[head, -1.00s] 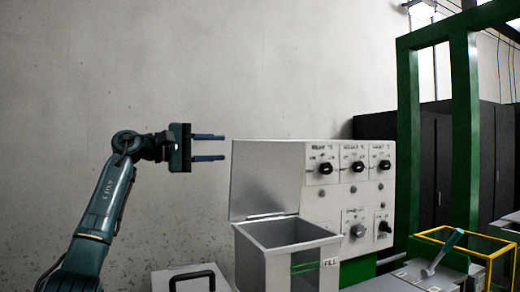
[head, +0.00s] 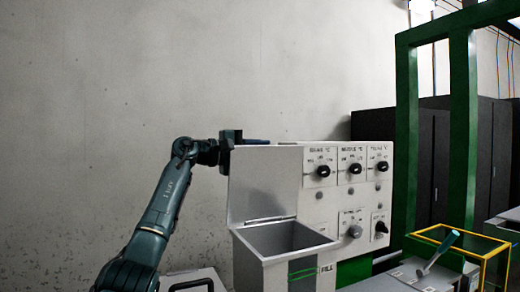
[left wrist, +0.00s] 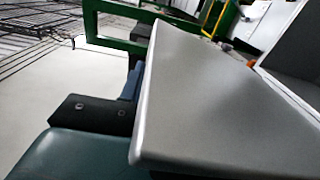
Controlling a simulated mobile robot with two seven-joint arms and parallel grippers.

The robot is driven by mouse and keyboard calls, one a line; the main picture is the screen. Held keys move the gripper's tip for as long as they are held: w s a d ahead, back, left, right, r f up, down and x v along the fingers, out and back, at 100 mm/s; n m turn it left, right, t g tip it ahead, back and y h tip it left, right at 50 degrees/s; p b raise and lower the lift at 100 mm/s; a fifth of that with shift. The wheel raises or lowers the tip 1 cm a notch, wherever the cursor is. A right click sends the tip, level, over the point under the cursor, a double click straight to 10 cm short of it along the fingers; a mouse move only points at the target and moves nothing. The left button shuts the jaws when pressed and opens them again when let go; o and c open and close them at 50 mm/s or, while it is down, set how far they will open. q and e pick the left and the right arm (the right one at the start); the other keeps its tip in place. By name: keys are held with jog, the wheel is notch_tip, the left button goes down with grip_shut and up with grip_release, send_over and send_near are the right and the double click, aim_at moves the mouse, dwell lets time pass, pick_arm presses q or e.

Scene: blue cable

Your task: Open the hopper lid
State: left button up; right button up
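The hopper lid (head: 265,183) is a flat grey metal plate. It stands about upright, hinged at the back of the open grey hopper (head: 247,258), whose inside shows. My left gripper (head: 252,142) is at the lid's upper left corner, behind it. One blue finger shows just above the top edge, towards one end of the palm, as with open fingers; the other finger is hidden by the lid. In the left wrist view the lid (left wrist: 220,100) fills the middle, with the dark gripper part (left wrist: 92,115) beside it. Contact cannot be told. My right gripper is not in view.
A white control panel (head: 336,205) with black knobs stands right behind the hopper.

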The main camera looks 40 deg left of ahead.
pick_arm(q)
jog(key=shift+c, duration=0.5)
grip_shut()
